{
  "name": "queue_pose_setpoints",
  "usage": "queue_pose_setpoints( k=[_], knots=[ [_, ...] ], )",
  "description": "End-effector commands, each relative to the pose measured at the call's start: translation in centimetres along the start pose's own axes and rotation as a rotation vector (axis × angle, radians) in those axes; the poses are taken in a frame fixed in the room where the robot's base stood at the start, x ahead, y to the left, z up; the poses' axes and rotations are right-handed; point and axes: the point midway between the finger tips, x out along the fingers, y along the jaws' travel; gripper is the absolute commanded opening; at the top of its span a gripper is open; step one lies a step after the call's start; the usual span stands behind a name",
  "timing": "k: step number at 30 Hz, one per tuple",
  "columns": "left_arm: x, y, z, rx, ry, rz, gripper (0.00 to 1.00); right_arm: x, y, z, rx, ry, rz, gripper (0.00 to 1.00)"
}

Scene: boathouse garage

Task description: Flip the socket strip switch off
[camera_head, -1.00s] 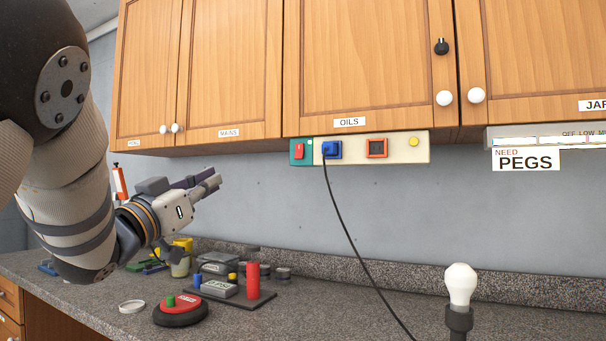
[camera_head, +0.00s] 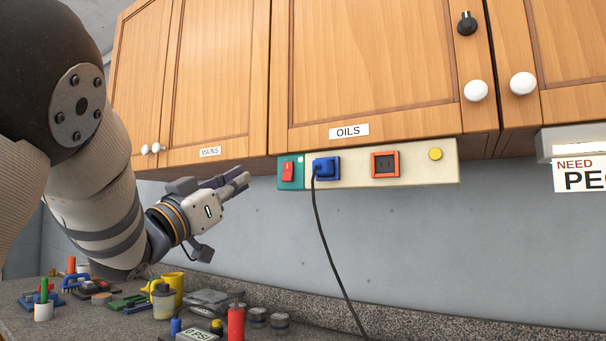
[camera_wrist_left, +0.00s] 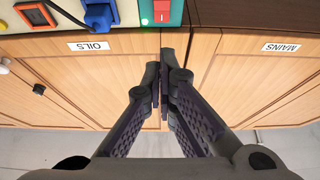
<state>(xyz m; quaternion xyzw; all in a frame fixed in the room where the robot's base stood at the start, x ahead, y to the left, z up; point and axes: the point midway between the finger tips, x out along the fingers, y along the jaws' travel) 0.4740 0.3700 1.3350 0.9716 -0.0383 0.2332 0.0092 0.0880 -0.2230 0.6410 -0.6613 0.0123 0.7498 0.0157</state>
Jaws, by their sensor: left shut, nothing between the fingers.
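The socket strip (camera_head: 412,175) is a long cream bar under the wall cabinets, with a teal left end. On that end is a red rocker switch (camera_head: 288,171), with a small pale indicator beside it. In the left wrist view the switch (camera_wrist_left: 162,11) shows a white "I" mark at the top edge, beyond my fingertips. A blue plug (camera_head: 326,168) with a black cord sits in the strip. My left gripper (camera_head: 243,181) is shut and empty, left of the strip and apart from the switch in the picture; it also shows in the left wrist view (camera_wrist_left: 160,72). My right gripper is out of view.
Wooden cabinets (camera_head: 365,65) with white knobs hang directly above the strip. The black cord (camera_head: 325,240) drops to the counter. The wall below the strip is bare.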

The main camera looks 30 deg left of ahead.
Motion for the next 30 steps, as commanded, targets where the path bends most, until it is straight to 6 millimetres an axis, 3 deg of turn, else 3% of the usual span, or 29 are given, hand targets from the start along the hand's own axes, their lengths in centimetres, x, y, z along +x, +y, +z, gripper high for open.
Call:
queue_pose_setpoints(
  k=[12,15,21,30],
  knots=[
    [8.9,0.1,0.0,0.003,0.002,0.001,0.00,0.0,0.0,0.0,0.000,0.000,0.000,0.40],
    [10.2,0.0,1.5,0.001,-0.003,0.000,0.00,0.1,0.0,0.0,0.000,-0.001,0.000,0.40],
    [11.5,0.0,2.6,0.000,0.001,0.000,0.00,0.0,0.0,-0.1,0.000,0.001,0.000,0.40],
    [11.6,0.0,2.8,0.000,0.001,0.000,0.00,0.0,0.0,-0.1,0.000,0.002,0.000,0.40]
  ],
)
